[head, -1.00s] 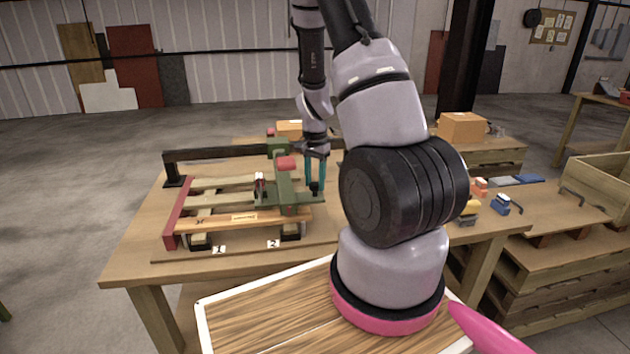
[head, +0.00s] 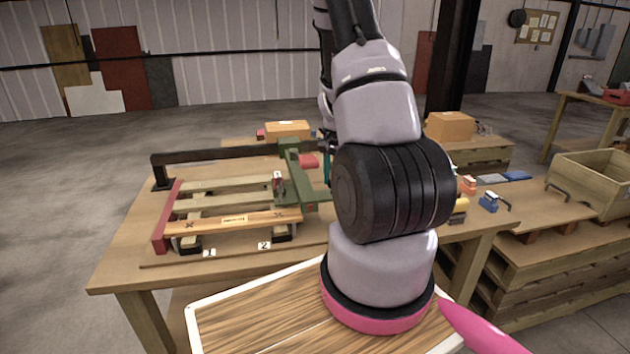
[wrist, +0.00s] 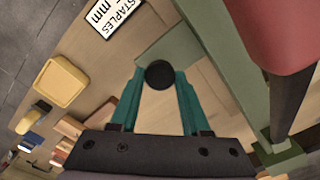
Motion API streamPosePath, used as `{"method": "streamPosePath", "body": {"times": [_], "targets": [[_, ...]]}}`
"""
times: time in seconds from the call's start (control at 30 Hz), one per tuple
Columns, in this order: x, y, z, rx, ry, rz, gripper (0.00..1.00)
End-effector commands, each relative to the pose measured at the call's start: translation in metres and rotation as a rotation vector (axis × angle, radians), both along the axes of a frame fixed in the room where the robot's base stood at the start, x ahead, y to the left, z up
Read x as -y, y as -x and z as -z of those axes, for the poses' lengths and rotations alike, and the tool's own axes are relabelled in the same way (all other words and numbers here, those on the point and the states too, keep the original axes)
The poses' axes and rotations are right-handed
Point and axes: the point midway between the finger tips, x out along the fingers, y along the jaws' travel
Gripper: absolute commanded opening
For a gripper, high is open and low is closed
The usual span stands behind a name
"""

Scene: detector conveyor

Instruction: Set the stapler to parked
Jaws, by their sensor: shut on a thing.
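The stapler (head: 292,165) is a green carriage with a red block (head: 308,160), on the black rail (head: 225,153) that runs over the wooden slats. It stands near the right end of the slats, right of label 2 (head: 264,246). In the wrist view its green arm (wrist: 243,85) and plate (wrist: 180,45) show beside my fingers. My gripper (wrist: 159,82) is shut on the stapler's round black knob (wrist: 159,73), between its teal fingertips. In the head view my arm hides the knob and most of the gripper.
A red stop bar (head: 166,217) edges the slats at left; label 1 (head: 209,253) is on the table in front. A cardboard box (head: 287,130) stands behind. Blue (head: 489,202) and orange (head: 467,185) items lie right of my arm. A yellow bin (wrist: 60,82) shows in the wrist view.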

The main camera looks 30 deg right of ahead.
Motion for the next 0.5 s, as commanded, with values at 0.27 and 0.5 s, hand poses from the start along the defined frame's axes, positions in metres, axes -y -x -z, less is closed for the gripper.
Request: {"method": "streamPosePath", "body": {"times": [0.27, 0.5], "targets": [[0.062, 0.017, -0.001, 0.003, 0.003, 0.005, 0.0], [0.091, 0.025, -0.001, 0.002, 0.002, 0.003, 0.0]]}}
